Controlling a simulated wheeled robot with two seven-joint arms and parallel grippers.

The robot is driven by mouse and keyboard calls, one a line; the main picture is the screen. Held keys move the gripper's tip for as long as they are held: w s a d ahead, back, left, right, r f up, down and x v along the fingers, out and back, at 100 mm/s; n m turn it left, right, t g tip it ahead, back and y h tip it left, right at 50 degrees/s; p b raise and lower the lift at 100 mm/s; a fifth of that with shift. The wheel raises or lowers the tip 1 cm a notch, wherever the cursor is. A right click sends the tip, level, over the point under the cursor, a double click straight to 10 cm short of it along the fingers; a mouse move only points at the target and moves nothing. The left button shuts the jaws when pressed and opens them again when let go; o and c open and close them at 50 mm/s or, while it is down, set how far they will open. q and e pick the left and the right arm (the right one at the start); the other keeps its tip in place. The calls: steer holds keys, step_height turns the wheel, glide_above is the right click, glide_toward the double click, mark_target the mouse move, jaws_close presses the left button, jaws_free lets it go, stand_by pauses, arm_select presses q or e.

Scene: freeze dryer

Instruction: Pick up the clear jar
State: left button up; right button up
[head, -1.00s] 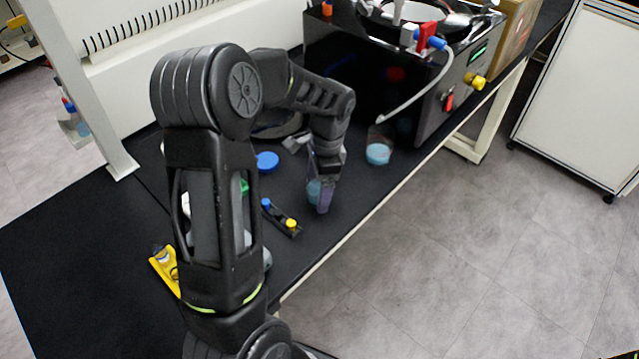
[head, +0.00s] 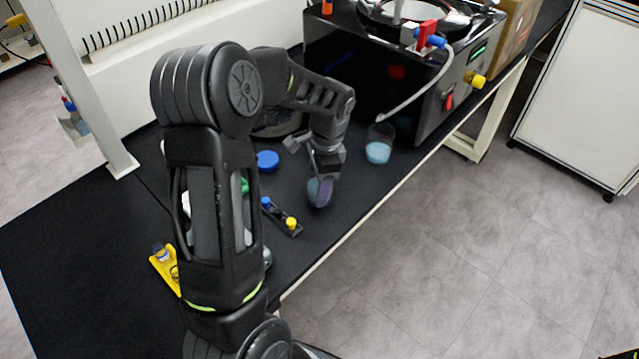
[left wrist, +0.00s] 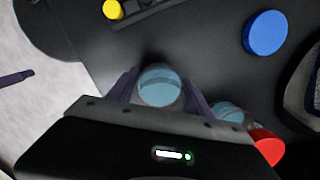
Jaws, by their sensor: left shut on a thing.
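My left gripper (head: 320,188) is low over the black bench and shut on a clear jar with pale blue contents. In the left wrist view, the clear jar (left wrist: 160,87) sits between the two purple-grey fingers of the gripper (left wrist: 162,92). In the head view the fingers partly hide this jar, and I cannot tell whether its base touches the bench. A second clear jar with blue contents (head: 378,153) stands to the right, beside the black machine. My right gripper is not in view.
A blue lid (head: 268,160) lies left of the gripper. A small black holder with blue and yellow caps (head: 282,215) is in front of it. A yellow holder (head: 166,268) lies further left. The black machine (head: 400,85) stands behind. The bench's front edge is close on the right.

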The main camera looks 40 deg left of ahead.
arm_select(q)
steer(key=c, duration=1)
steer(key=shift+r, duration=0.15)
step_height(320, 180, up, 10)
steer(key=shift+f+b, duration=0.1)
steer(key=shift+b, duration=0.25)
steer(key=shift+f, duration=0.1)
